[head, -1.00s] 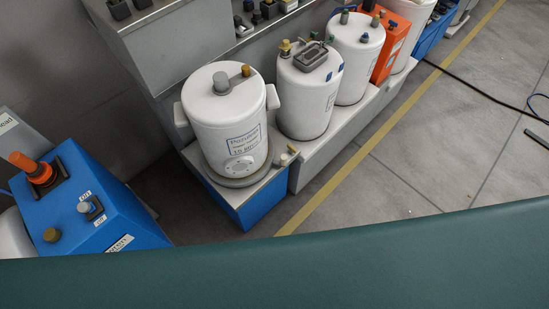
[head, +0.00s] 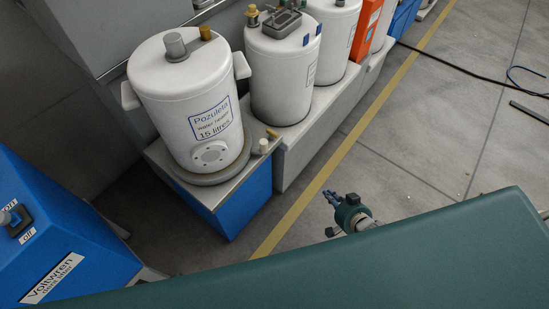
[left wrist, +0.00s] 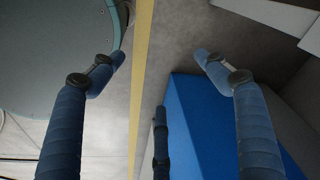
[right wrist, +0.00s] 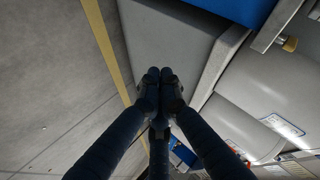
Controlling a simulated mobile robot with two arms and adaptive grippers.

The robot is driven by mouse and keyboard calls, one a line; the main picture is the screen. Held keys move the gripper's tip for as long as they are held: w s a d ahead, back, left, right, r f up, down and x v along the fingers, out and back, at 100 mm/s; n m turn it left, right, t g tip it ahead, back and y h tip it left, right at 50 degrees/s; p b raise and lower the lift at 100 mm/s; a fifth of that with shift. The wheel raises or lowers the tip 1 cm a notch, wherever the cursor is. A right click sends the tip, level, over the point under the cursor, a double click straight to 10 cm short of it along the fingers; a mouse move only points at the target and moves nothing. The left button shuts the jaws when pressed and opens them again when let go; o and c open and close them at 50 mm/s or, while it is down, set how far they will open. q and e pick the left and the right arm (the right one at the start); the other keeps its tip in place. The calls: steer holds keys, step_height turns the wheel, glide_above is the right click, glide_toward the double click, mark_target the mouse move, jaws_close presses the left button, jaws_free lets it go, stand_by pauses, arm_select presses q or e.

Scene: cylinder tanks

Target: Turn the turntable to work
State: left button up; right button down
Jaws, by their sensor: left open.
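The turntable (head: 203,179) is a grey disc on a blue box with a light top, left of centre in the head view. A white tank labelled "Pozuleta water heater 15 litres" (head: 180,95) stands upright on it. A pale knob (head: 264,146) and a brass knob (head: 272,133) sit at the right corner of the box top. My right gripper (head: 331,196) is right of the box, apart from it; in the right wrist view its fingers (right wrist: 160,73) are together with nothing between them. My left gripper (left wrist: 160,60) is open and empty in its wrist view, with a blue surface beyond.
More white tanks (head: 282,80) stand in a row on the grey bench behind. A blue Voltwren box (head: 60,235) with a switch is at lower left. A yellow floor line (head: 320,180) runs past the bench. The floor right of it is mostly clear, with a dark cable (head: 455,68).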

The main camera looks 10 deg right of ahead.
arm_select(q)
steer(key=w+f+b, duration=0.1)
steer(key=w+b, duration=0.3)
steer(key=b, duration=0.5)
arm_select(e)
steer(key=w+a+r+m+t+y+b, duration=0.6)
steer(key=w+a+r, duration=0.2)
steer(key=w+r, duration=0.45)
arm_select(q)
step_height(320, 180, up, 11)
steer(key=t+b, duration=0.1)
steer(key=b, duration=0.1)
steer(key=shift+f+t, duration=0.2)
steer(key=shift+t, duration=0.1)
arm_select(e)
steer(key=shift+w+a+r, duration=0.25)
steer(key=shift+w+a, duration=0.45)
steer(key=shift+a, duration=0.55)
steer(key=shift+w+a+r, duration=0.3)
steer(key=shift+w+a, duration=0.45)
steer(key=shift+a, duration=0.55)
steer(key=shift+w+a+r, duration=0.25)
steer(key=shift+w+a, duration=0.45)
steer(key=shift+a, duration=0.55)
arm_select(q)
steer(key=shift+d, duration=0.1)
steer(key=shift+w, duration=0.1)
